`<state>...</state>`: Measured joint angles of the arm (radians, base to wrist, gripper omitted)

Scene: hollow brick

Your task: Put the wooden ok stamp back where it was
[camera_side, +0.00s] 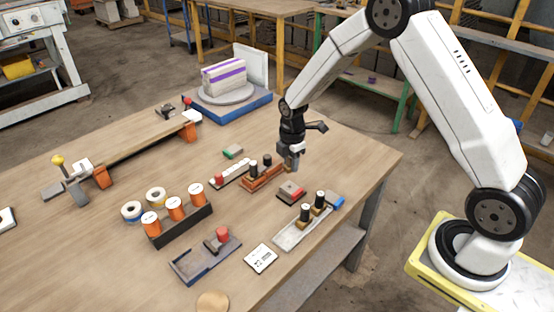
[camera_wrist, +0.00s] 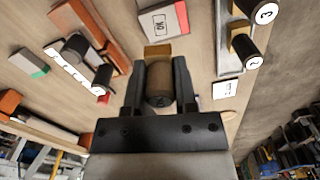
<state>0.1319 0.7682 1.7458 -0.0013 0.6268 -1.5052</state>
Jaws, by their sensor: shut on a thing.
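My gripper (camera_side: 292,163) is low over the table, beside the right end of a brown-orange tray (camera_side: 263,178). In the wrist view its two dark fingers (camera_wrist: 161,85) are shut on the dark round handle of a stamp (camera_wrist: 159,88). The stamp's wooden block (camera_wrist: 157,51) shows beyond the fingertips. I cannot tell whether its base touches anything. A grey block marked OK (camera_wrist: 163,20), with a red side, lies ahead of it; in the side view this block (camera_side: 291,190) is in front of the gripper. The brown-orange tray also shows in the wrist view (camera_wrist: 92,22).
Stamps with dark handles stand by the tray and a white strip (camera_side: 231,174). Two more numbered stamps stand on a grey tray (camera_side: 300,232). An orange-bottle rack (camera_side: 180,228), a blue-grey holder (camera_side: 205,260) and a white card (camera_side: 261,258) are nearer. The table's right edge is close.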

